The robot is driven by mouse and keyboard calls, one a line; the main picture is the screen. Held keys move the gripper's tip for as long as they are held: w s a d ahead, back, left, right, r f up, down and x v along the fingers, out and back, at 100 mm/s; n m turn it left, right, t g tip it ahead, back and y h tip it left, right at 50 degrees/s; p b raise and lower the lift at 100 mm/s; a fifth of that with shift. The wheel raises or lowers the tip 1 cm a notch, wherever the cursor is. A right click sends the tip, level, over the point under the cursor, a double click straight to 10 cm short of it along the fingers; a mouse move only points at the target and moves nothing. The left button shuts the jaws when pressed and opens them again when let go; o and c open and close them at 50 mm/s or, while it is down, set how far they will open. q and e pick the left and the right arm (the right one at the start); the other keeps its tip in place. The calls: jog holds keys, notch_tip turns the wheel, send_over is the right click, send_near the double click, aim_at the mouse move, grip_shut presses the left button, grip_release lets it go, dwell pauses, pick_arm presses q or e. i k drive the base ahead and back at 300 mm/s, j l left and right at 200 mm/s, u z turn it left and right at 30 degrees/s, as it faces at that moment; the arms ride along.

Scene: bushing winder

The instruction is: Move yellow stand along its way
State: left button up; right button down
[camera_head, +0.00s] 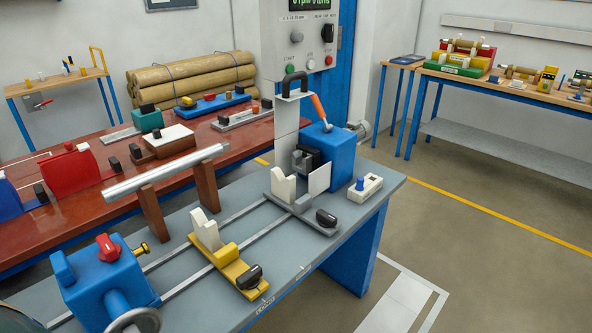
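The yellow stand (232,267) sits across the two rails (190,277) on the grey bench, about midway along them. It has a white notched cradle (206,232) at its back end and a black knob (249,277) at its front end. Its cradle is empty. A similar grey stand (299,208), with a white cradle and black knob, sits farther right on the rails, near the blue tailstock block. Neither of my grippers is in view.
A blue headstock (102,277) with a red knob and handwheel stands at the left end of the rails; a blue tailstock (335,152) stands at the right end. A grey rod (165,172) rests on two brown posts behind. The rails between the two stands look clear.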

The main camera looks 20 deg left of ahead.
aim_at(205, 238)
jog(key=u, duration=1.2)
